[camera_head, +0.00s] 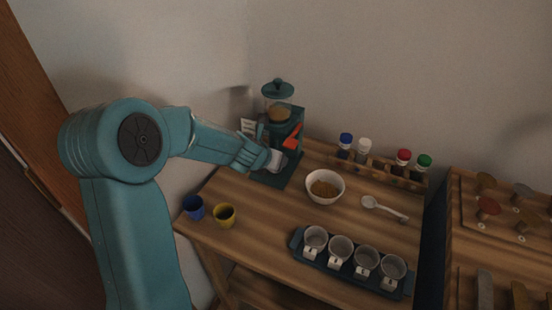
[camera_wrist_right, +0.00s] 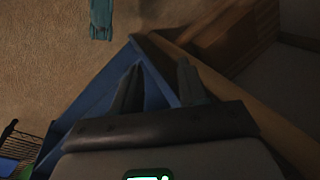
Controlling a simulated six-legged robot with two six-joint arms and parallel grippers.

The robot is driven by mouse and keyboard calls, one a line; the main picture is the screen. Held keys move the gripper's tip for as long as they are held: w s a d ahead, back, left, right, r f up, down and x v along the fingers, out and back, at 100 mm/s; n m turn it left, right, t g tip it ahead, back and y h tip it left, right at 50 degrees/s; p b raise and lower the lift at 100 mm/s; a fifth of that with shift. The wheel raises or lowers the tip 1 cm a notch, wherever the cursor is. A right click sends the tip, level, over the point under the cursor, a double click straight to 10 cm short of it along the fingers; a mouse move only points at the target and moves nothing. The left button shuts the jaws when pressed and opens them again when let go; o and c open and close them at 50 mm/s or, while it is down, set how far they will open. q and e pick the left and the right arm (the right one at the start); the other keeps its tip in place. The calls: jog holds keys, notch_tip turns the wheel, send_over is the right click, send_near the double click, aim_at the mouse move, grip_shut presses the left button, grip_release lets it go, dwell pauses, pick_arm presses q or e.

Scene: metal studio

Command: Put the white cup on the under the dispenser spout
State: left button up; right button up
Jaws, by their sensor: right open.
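The teal dispenser (camera_head: 285,119) with a clear hopper and an orange-red lever stands at the back of the wooden table. The white cup (camera_head: 276,160) is low at the front of the dispenser, by its base. My left gripper (camera_head: 266,158) reaches in from the left and is shut on the cup. The gripper hides part of the cup, and I cannot make out the spout or whether the cup touches the base. My right gripper (camera_wrist_right: 158,85) shows only in the right wrist view. It is open and empty, away from the cup.
A white bowl (camera_head: 325,186) with brown contents stands right of the dispenser. A white spoon (camera_head: 384,208), a rack of capped jars (camera_head: 383,165) and a dark tray (camera_head: 297,242) with several cups lie farther right. Blue (camera_head: 193,207) and yellow (camera_head: 224,216) cups stand at the left edge.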

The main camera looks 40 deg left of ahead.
pick_arm(q)
jog(key=shift+s+r, duration=0.1)
jog(key=shift+s, duration=0.05)
jog(key=shift+a+f, duration=0.15)
jog(key=shift+f, duration=0.2)
jog(key=o, duration=0.9)
jog(key=shift+o, duration=0.9)
